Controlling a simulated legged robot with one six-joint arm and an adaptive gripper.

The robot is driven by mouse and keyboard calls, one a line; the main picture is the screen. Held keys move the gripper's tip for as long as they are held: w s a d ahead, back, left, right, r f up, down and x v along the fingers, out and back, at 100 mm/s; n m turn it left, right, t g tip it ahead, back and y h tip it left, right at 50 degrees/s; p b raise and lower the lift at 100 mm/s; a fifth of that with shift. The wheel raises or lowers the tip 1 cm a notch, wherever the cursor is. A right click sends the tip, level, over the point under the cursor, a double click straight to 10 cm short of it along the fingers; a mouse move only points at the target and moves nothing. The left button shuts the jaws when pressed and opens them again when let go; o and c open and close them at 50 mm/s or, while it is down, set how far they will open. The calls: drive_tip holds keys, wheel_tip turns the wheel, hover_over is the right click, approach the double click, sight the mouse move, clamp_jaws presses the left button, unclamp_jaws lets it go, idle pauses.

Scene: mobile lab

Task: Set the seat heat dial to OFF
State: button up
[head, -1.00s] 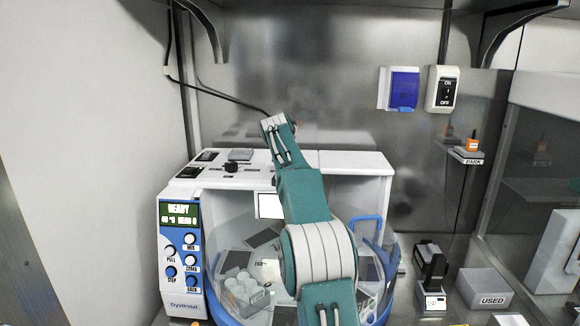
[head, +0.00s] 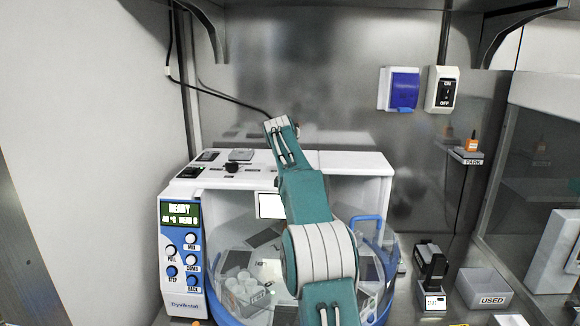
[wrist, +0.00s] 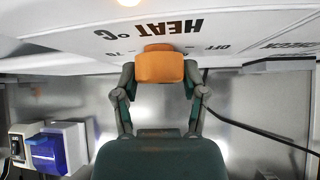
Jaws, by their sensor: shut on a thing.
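In the wrist view, which shows the panel upside down, an orange dial (wrist: 160,66) sits under printed HEAT °C lettering (wrist: 155,29). An OFF mark (wrist: 217,48) is printed to its right, and a mark that looks like 75 to its left. My gripper (wrist: 160,78) has one finger on each side of the dial and is shut on it. I see no pointer line on the dial, so its setting is unclear. In the head view my arm hides the dial and my fingertips.
The white machine (head: 350,162) has a black knob (head: 231,168) on top and a display (head: 180,214) reading READY. A black cable (head: 215,95) runs down the back wall. A wall switch (head: 442,90), a PARK shelf (head: 467,155) and a USED bin (head: 485,289) are at right.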

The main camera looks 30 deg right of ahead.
drive_tip(key=n+t+y, duration=0.1)
drive_tip(key=n, duration=0.1)
drive_tip(key=n+t+y, duration=0.1)
drive_tip(key=n, duration=0.1)
drive_tip(key=shift+d+f+y, duration=0.1)
drive_tip(key=shift+f+y, duration=0.05)
drive_tip(key=shift+y, duration=0.25)
drive_tip(key=n+y, duration=0.3)
drive_tip(key=n, duration=0.2)
drive_tip(key=shift+w+f+t+y, duration=0.1)
drive_tip(key=shift+t+y, duration=0.2)
drive_tip(key=shift+y, duration=0.1)
drive_tip(key=shift+n, duration=0.4)
drive_tip(key=o, duration=1.1)
drive_tip(key=shift+w, duration=0.1)
drive_tip(key=shift+o, duration=0.2)
drive_tip(key=shift+r, duration=0.25)
drive_tip(key=v, duration=1.1)
drive_tip(key=shift+s+d, duration=0.25)
drive_tip(key=shift+s, duration=0.05)
drive_tip(key=shift+r, duration=0.1)
